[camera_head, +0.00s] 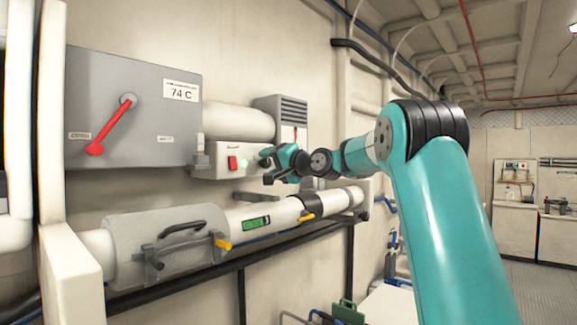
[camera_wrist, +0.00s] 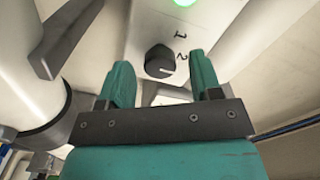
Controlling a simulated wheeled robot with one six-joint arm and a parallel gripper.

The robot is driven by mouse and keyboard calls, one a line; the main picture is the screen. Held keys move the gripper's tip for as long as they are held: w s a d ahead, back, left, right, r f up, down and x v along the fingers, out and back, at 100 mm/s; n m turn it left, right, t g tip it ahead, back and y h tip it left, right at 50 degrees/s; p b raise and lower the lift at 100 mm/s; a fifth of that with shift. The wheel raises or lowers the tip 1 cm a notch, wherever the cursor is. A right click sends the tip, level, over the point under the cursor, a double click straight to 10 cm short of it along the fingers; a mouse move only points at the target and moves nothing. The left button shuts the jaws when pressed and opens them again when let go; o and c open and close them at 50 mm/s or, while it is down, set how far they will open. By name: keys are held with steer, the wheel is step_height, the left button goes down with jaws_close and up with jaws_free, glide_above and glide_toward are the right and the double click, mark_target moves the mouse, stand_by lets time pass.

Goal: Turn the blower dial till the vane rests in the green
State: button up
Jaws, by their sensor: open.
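The blower dial (camera_wrist: 160,60) is a round black knob with a light pointer mark, on a white control box in the wrist view. The figures 1 and 2 are printed beside it, and the mark lies on the side toward the 2. My gripper (camera_wrist: 163,80) is open, its teal fingers on either side of the dial in the picture; contact cannot be told. In the head view, my gripper (camera_head: 267,164) is at the right end of the control box (camera_head: 212,160) and hides the dial. A grey louvred unit (camera_head: 281,112) above has a small red mark; no green zone is clear.
The control box has a red switch (camera_head: 232,162) and a lit green lamp (camera_wrist: 185,2). A grey box (camera_head: 135,105) with a red lever (camera_head: 112,125) hangs at left. A white pipe (camera_head: 282,213) with clamps and a green display runs below. The aisle at right is open.

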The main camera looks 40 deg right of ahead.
steer(key=s+d+b, duration=0.2)
steer(key=s+b, duration=0.5)
steer(key=s, duration=0.9)
steer(key=shift+s+d, duration=0.15)
steer(key=shift+s, duration=0.25)
steer(key=a+f+n+g+y, duration=0.2)
steer(key=a+f+n+g, duration=0.2)
steer(key=a+f, duration=0.6)
steer(key=a+f+n+g+y, duration=0.2)
steer(key=a+f+n+g, duration=0.3)
steer(key=a, duration=0.9)
steer(key=s+a+f+n+g, duration=0.4)
steer(key=s+a+f+g, duration=0.1)
steer(key=s+a+f, duration=0.6)
steer(key=s+a+f+n+g+h, duration=0.2)
steer(key=s+f, duration=0.5)
steer(key=s, duration=0.4)
steer(key=n+g, duration=0.1)
steer(key=n, duration=0.1)
steer(key=shift+s+n+g, duration=0.25)
steer(key=shift+n+g, duration=0.05)
steer(key=shift+g, duration=0.1)
